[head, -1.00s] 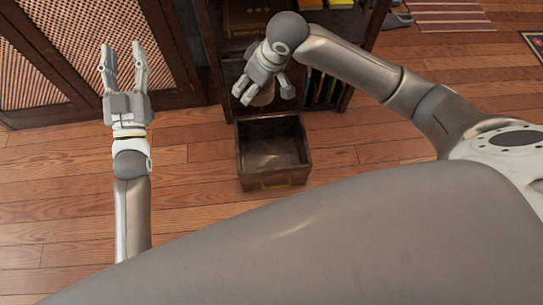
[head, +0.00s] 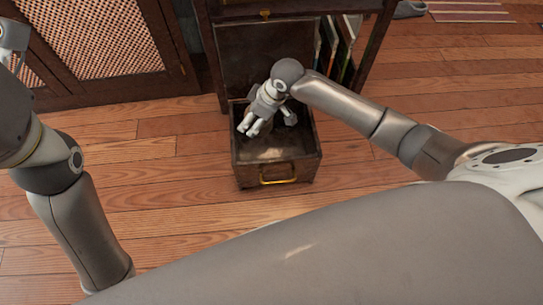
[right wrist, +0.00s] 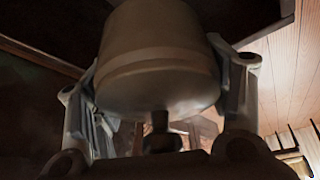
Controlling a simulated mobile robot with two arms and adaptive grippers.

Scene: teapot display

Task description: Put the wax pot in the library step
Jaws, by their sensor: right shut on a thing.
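The wax pot (right wrist: 158,62) is a rounded brownish pot with a small dark knob, seen close up in the right wrist view between the two fingers of my right gripper. My right gripper (head: 268,128) is shut on it. In the head view this gripper is over the open top of the library step (head: 262,172), a dark wooden open box with a brass handle on its front. The pot is mostly hidden by the gripper there. Part of my left gripper (head: 12,45) shows at the upper left edge; its fingers are cut off.
A dark wooden shelf unit (head: 290,10) with several upright books (head: 340,50) stands just behind the box. A cabinet with lattice doors (head: 110,45) is at the left.

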